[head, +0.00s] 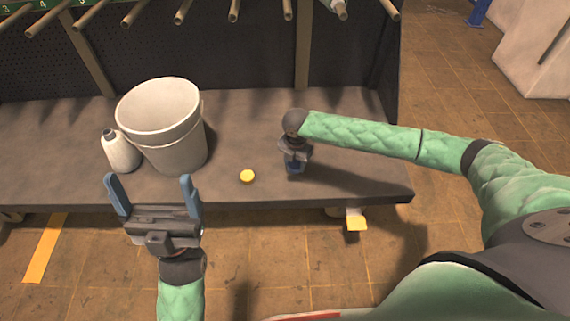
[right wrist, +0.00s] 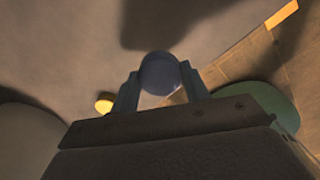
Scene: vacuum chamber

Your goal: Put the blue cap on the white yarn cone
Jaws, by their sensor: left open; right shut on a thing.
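The white yarn cone (head: 121,152) stands on the grey bench at the left, close beside a bucket. The blue cap (right wrist: 159,73) is between the fingers of my right gripper (right wrist: 160,82) in the right wrist view. In the head view my right gripper (head: 294,168) points down at the bench near its front edge, and only a little blue shows at its tips. I cannot tell whether the cap touches the bench. My left gripper (head: 152,190) is open and empty, in front of the bench edge, below the cone and bucket in the picture.
A whitish bucket (head: 165,130) stands right of the cone. A yellow cap (head: 247,176) lies on the bench (head: 355,180) between the bucket and my right gripper. Wooden pegs (head: 182,12) stick out above the bench's back. The bench's right end is clear under my right arm.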

